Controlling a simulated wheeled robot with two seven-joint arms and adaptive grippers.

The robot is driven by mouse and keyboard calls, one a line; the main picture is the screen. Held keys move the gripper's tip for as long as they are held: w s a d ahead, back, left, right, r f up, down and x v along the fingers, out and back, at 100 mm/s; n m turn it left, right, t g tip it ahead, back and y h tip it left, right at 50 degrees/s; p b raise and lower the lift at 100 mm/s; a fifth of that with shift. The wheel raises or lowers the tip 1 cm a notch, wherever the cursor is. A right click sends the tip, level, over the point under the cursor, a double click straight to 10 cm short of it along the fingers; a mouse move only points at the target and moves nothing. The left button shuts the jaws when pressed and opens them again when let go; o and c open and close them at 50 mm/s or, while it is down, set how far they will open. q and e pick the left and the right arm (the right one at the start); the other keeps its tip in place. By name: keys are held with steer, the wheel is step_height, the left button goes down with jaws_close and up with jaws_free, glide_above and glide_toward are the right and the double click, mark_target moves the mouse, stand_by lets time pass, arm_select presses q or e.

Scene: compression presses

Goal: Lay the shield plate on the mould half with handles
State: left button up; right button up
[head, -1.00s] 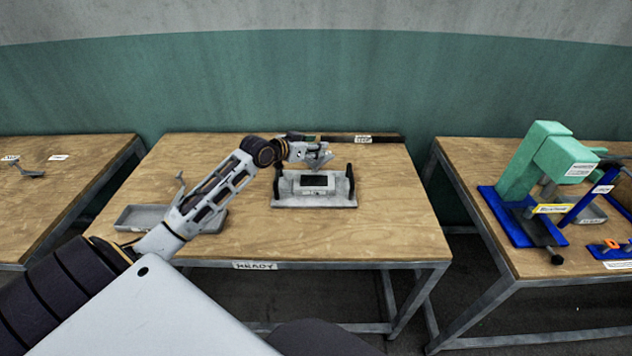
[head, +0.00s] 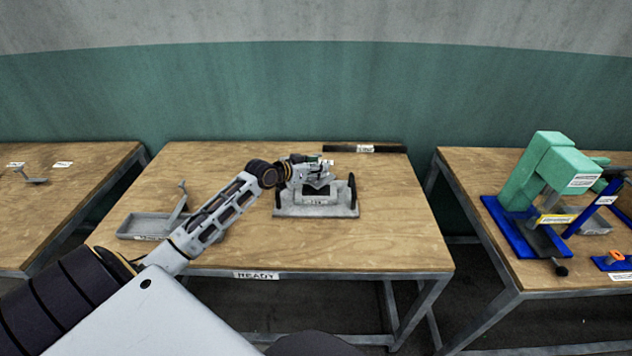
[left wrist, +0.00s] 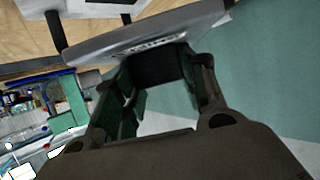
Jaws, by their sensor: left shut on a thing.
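The mould half with handles (head: 316,211) is a grey block on a flat base in the middle of the centre table, with a dark upright handle at each side. My left gripper (head: 316,184) is low over its middle and covers much of its top. In the left wrist view a dark flat piece, seemingly the shield plate (left wrist: 158,68), sits between the fingertips, which are shut on it. Beyond it, the labelled grey mould half (left wrist: 120,40) lies very close; whether the plate touches it I cannot tell. My right gripper is out of view.
A shallow grey tray (head: 145,226) with an upright piece stands on the left of the table. A dark labelled strip (head: 340,148) lies at the back edge. A green and blue press (head: 545,185) stands on the right table. The centre table's right side is clear.

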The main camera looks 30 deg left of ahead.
mark_target(312, 180)
arm_select(q)
steer(key=shift+f, duration=0.95)
steer(key=shift+f, duration=1.85)
steer(key=shift+f, duration=0.1)
steer(key=o, duration=1.3)
steer(key=shift+f, duration=0.1)
steer(key=shift+c, duration=0.2)
steer(key=shift+r, duration=0.2)
steer(key=shift+v, duration=0.95)
steer(key=v, duration=1)
